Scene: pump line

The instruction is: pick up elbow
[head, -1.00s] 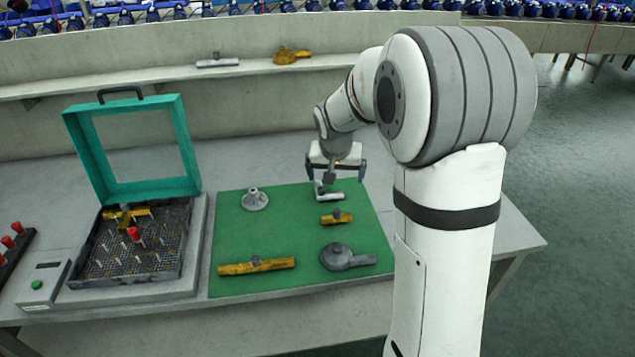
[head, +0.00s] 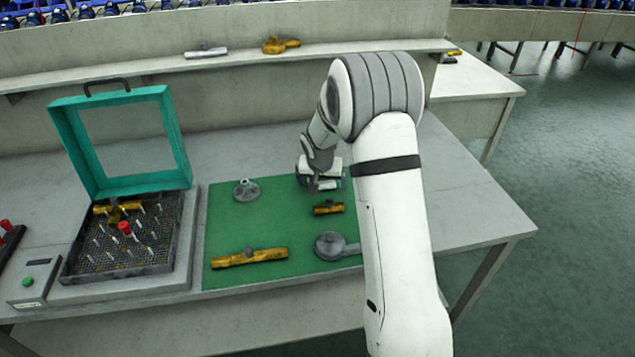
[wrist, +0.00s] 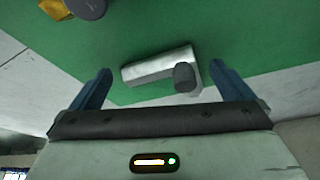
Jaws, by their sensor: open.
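The elbow seems to be the short silver-grey pipe piece (head: 328,185) with a dark grey round stub, lying on the green mat near its back right; it also shows in the wrist view (wrist: 158,69). My gripper (wrist: 160,68) is open, with one blue finger on either side of the piece. The piece lies between the fingertips with gaps on both sides, and no contact shows. In the head view my gripper (head: 321,178) is low at the piece and partly covers it. How far the fingertips are above the mat is unclear.
On the green mat (head: 230,225) lie a small yellow fitting (head: 328,208), a dark round part with a handle (head: 332,246), a grey flange (head: 246,191) and a long yellow pipe (head: 249,257). A teal-lidded pin tray (head: 122,272) stands left. A shelf (head: 240,60) runs behind.

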